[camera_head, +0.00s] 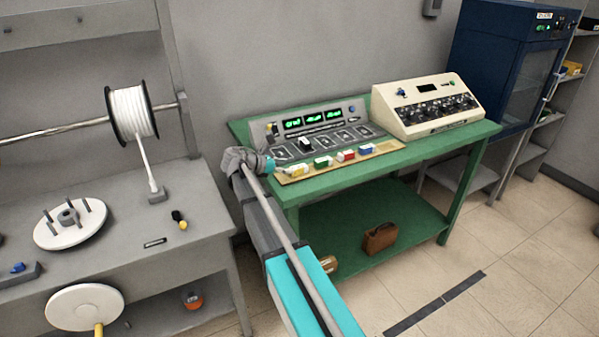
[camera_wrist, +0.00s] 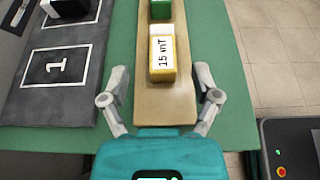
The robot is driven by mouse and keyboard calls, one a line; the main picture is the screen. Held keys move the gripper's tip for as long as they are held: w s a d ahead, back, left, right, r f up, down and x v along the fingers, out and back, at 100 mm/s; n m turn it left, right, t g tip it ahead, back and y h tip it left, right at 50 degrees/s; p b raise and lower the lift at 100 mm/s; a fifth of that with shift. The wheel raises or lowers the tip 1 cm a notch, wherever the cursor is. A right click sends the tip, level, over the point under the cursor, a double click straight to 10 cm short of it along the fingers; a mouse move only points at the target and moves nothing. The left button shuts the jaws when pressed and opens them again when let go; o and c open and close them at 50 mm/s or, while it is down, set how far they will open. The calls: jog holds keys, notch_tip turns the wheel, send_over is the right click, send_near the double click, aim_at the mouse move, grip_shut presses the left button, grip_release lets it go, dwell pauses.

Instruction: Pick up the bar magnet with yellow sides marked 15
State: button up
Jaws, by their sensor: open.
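The bar magnet with yellow sides (camera_wrist: 162,56) has a white top marked "15 mT" and lies on a wooden strip (camera_wrist: 165,107). In the head view the yellow magnet (camera_head: 299,170) is at the left end of the strip, by my gripper. My gripper (camera_wrist: 161,75) is open and empty in the wrist view, its fingers on either side of the strip near the magnet's close end, with gaps to the magnet. In the head view my gripper (camera_head: 272,164) is at the left front corner of the green table, partly covered by my arm.
A green magnet (camera_head: 323,162) is beside the yellow one, with a red (camera_head: 346,156) and a blue one (camera_head: 366,149) farther right. A grey console (camera_head: 325,130) stands behind the strip. A cream instrument box (camera_head: 425,106) stands right on the green table (camera_head: 400,157).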

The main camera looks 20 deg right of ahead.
aim_at(296, 167)
jog(key=shift+b+x, duration=0.9)
jog(key=shift+x, duration=1.15)
jog(key=shift+s+d+f, duration=0.1)
jog(key=shift+d+f, duration=0.1)
jog(key=shift+d, duration=0.35)
grip_shut()
